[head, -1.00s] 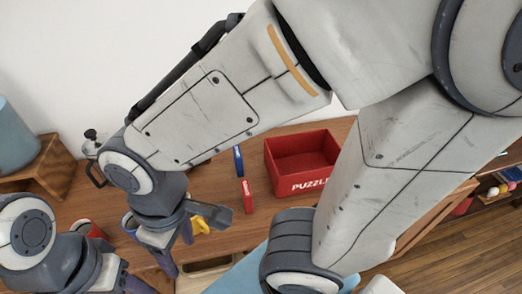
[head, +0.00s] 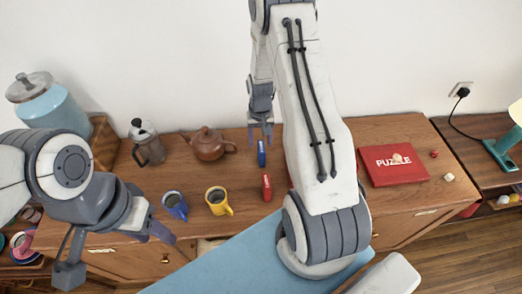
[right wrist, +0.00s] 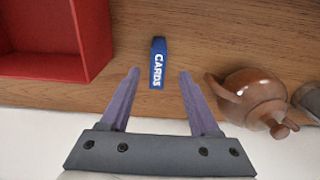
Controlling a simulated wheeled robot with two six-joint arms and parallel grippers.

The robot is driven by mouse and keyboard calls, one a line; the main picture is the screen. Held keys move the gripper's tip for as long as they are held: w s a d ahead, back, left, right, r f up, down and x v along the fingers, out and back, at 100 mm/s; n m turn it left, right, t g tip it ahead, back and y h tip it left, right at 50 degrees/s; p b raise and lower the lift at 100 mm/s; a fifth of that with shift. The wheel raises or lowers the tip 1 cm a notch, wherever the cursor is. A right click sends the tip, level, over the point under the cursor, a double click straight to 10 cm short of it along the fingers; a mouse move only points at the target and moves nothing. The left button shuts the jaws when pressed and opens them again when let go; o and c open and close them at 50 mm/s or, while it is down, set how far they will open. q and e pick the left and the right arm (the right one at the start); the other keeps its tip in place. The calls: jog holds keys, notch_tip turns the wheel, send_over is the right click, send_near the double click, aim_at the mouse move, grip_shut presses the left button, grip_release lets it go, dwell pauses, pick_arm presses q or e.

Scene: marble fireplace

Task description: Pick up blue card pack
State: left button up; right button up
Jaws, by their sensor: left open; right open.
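The blue card pack (head: 261,153), lettered "CARDS", is on the wooden cabinet top, behind a red pack (head: 266,186). In the right wrist view the blue pack (right wrist: 158,63) shows between the lines of my two fingers, with its near end close to the fingertips. My right gripper (head: 261,132) is open and empty, pointing down at the back of the cabinet by the blue pack. I cannot tell its exact height above the wood. My left gripper (head: 115,252) is open and empty at the lower left, in front of the cabinet, away from the pack.
A brown teapot (head: 208,144) stands left of the blue pack, and close to my right fingers in the right wrist view. A red open box (right wrist: 50,66) is on the other side. Blue (head: 175,206) and yellow (head: 219,201) mugs stand nearer. A red puzzle lid (head: 394,165) lies right.

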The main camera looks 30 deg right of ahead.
aim_at(261, 147)
notch_tip(261, 147, down, 3)
jog(key=shift+p, duration=0.3)
jog(key=shift+f+p, duration=0.4)
jog(key=shift+f, duration=0.05)
notch_tip(261, 147, down, 3)
jog(key=shift+d+f+p, duration=0.1)
jog(key=shift+d+p, duration=0.05)
jog(key=shift+p, duration=0.7)
jog(key=shift+f, duration=0.65)
grip_shut()
